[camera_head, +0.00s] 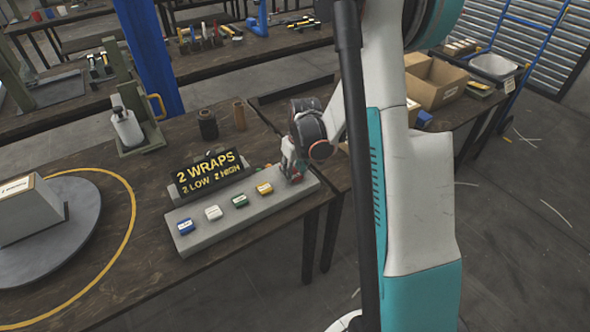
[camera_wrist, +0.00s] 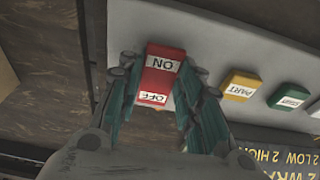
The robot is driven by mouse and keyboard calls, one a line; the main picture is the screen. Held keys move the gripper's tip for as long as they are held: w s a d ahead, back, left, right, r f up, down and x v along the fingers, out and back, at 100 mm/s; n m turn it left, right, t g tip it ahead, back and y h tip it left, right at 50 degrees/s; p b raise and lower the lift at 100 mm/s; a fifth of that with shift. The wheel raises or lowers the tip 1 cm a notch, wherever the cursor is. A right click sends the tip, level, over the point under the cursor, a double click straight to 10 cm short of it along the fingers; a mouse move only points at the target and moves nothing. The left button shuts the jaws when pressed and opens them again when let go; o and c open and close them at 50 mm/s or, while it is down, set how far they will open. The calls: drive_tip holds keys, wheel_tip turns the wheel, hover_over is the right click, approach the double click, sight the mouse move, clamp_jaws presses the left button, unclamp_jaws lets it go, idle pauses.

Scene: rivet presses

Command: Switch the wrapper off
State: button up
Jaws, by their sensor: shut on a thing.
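The wrapper's control panel (camera_head: 222,228) is a grey slab on the dark wooden table. In the wrist view, a red rocker switch (camera_wrist: 158,79) at one end of the panel has an ON label at its far end and an OFF label at its near end. I cannot tell which end is pressed in. My gripper (camera_wrist: 162,74) is shut on the red switch, with one finger along each long side. In the head view my gripper (camera_head: 292,172) is down at the panel's right end and mostly hides the switch.
Yellow (camera_head: 264,188), green (camera_head: 240,201), white (camera_head: 213,213) and blue (camera_head: 185,226) buttons line the panel. A black display (camera_head: 210,172) behind them reads 2 WRAPS, 2 LOW, 2 HIGH. A round turntable (camera_head: 75,240) with a grey block stands left.

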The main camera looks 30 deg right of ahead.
sight(295, 175)
drive_tip(key=shift+w+r+g, duration=0.1)
drive_tip(key=shift+w+g, duration=0.1)
drive_tip(key=shift+g, duration=0.6)
drive_tip(key=o, duration=1.1)
drive_tip(key=shift+c, duration=0.2)
drive_tip(key=shift+r, duration=0.1)
wheel_tip(295, 175, up, 12)
drive_tip(key=shift+s, duration=0.35)
